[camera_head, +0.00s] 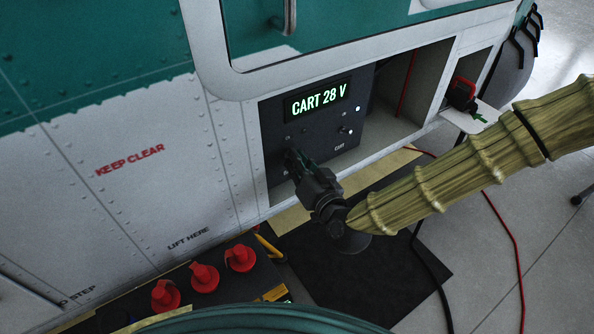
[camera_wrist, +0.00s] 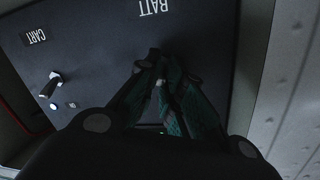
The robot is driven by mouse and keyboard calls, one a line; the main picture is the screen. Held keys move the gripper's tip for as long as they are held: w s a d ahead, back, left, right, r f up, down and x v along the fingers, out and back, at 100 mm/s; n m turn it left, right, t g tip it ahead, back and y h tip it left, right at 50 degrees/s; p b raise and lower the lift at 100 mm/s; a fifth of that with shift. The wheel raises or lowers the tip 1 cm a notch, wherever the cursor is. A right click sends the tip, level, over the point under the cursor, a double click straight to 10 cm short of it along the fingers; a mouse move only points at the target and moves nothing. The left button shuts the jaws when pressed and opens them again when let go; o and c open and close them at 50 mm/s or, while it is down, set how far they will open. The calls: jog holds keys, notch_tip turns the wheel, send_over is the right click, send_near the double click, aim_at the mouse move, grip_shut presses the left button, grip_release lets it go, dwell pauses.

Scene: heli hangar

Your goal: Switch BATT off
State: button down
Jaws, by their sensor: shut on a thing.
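The dark switch panel (camera_head: 314,122) is set in a bay in the helicopter's side, with a lit display (camera_head: 317,99) reading "CART 28 V". My gripper (camera_head: 293,160) is against its lower left part. In the wrist view, my gripper (camera_wrist: 159,78) has its fingers closed together just by the upside-down BATT label (camera_wrist: 153,8). They are shut on the BATT switch (camera_wrist: 160,83), which is mostly hidden between them, so its position is unclear. The CART switch (camera_wrist: 50,86), a metal lever beside the CART label (camera_wrist: 34,37), stands clear of the fingers.
An open compartment (camera_head: 414,85) lies right of the panel, with a red connector (camera_head: 462,94) on a small shelf beyond. Several red plugs, one at the right (camera_head: 240,257), stand on a dark surface below. A red cable (camera_head: 508,240) runs across the floor.

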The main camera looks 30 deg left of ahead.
jog(key=shift+f+m+t+y+b, duration=0.3)
jog(key=shift+f+t+y+b, duration=1.05)
jog(key=shift+b, duration=2.95)
jog(key=t+y+b, duration=0.1)
jog(key=y+b, duration=0.2)
jog(key=b, duration=0.2)
jog(key=shift+w+a+m+b, duration=0.1)
jog(key=shift+a+m+b, duration=0.05)
jog(key=shift+m+b, duration=0.15)
jog(key=shift+b, duration=0.3)
jog(key=shift+r+y, duration=0.1)
jog(key=shift+y, duration=0.15)
jog(key=c, duration=1.8)
grip_release()
jog(key=shift+o, duration=0.2)
jog(key=v, duration=1.2)
